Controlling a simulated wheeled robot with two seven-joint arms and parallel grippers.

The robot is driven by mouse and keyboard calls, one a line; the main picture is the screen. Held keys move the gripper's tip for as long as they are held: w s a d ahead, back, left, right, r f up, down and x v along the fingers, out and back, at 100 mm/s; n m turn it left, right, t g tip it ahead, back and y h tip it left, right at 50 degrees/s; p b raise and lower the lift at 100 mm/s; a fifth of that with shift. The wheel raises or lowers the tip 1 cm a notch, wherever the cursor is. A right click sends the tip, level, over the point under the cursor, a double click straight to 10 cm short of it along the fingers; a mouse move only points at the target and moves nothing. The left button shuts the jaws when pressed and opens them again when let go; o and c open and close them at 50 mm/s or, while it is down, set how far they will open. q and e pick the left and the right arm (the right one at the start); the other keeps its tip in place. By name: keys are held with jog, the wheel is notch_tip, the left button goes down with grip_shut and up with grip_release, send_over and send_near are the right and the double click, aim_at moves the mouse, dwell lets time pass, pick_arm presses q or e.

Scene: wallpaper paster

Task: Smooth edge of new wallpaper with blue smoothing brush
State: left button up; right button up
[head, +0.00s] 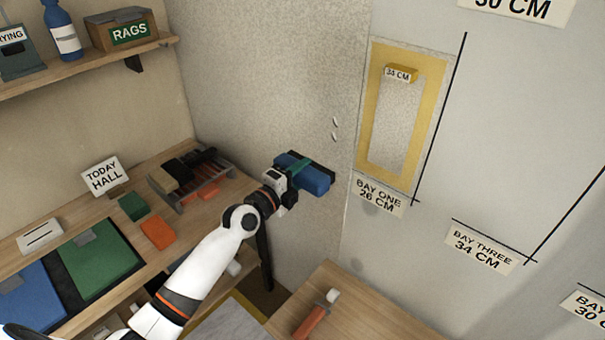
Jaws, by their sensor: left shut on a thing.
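The blue smoothing brush (312,178) is a blue block with a dark strip along its far side. My left gripper (290,176) is shut on it and holds it in front of the speckled wall, left of the corner. I cannot tell whether the brush touches the wall. A yellow-bordered panel (371,105) with a speckled middle is on the right wall, above the "BAY ONE 26 CM" label (380,195). A small yellow block marked "34 CM" (402,73) is near its top. I cannot tell which surface is the new wallpaper. My right gripper is out of view.
A wooden bench (75,205) at left holds a rack of tools (190,178), green and orange blocks, and blue and green panels. A shelf (85,66) hangs above. A lower wooden table (370,315) holds an orange-handled roller (316,315).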

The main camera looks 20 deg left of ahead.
pick_arm(q)
jog(key=shift+a, duration=0.15)
jog(key=b+x, duration=0.3)
jog(key=x, duration=0.3)
jog(key=shift+w, duration=0.25)
jog(key=shift+w+d+r, duration=0.1)
jog(key=shift+d, duration=0.1)
dwell(0.7)
jog(key=shift+x, duration=1.1)
dwell(1.2)
dwell(1.5)
jog(key=shift+r, duration=3.95)
jog(key=shift+r, duration=0.1)
